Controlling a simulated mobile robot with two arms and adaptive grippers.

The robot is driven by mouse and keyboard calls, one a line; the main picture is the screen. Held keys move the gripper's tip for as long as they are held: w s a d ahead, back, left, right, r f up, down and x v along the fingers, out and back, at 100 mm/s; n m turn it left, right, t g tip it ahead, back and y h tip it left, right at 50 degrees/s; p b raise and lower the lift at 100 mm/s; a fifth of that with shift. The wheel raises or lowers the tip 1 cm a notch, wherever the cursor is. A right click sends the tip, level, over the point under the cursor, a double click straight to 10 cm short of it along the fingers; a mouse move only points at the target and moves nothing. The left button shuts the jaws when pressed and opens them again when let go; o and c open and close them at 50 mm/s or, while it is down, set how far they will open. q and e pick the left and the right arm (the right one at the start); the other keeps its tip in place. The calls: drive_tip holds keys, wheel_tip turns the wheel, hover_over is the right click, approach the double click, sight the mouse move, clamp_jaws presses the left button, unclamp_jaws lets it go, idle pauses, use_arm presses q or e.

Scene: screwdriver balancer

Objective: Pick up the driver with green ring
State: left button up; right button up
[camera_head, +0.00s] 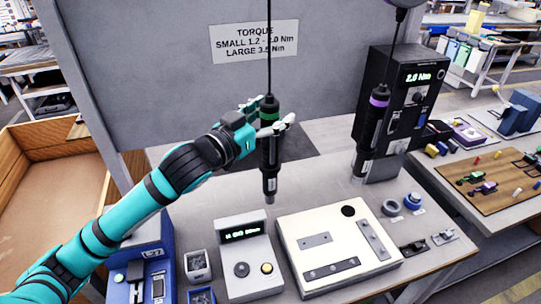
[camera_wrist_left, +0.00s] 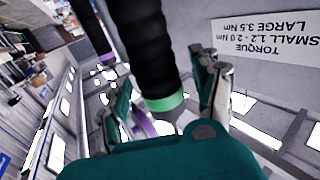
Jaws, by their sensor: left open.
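The driver with the green ring (camera_head: 269,150) hangs upright on a cable, a black body with a green band near its top and a metal tip pointing down. My left gripper (camera_head: 264,119) is at the height of the green ring, its fingers apart on either side of the driver. In the left wrist view the driver (camera_wrist_left: 145,50) and its green ring lie close in front of the open left gripper (camera_wrist_left: 165,100). A second driver (camera_head: 372,130) with a purple ring hangs to the right. My right gripper is not in view.
Below stand a small display box (camera_head: 246,262), a white panel fixture (camera_head: 335,247) and a blue device (camera_head: 146,268). A black controller (camera_head: 407,100) reading 2.0 Nm stands behind the purple-ringed driver. A grey board (camera_head: 150,70) with a torque sign rises behind.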

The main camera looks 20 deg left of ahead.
use_arm(q)
drive_tip(key=shift+s, duration=0.1)
drive_tip(key=shift+a, duration=0.1)
drive_tip(key=shift+c, duration=1.1)
drive_tip(key=c, duration=0.9)
clamp_jaws()
drive_tip(key=shift+r, duration=0.15)
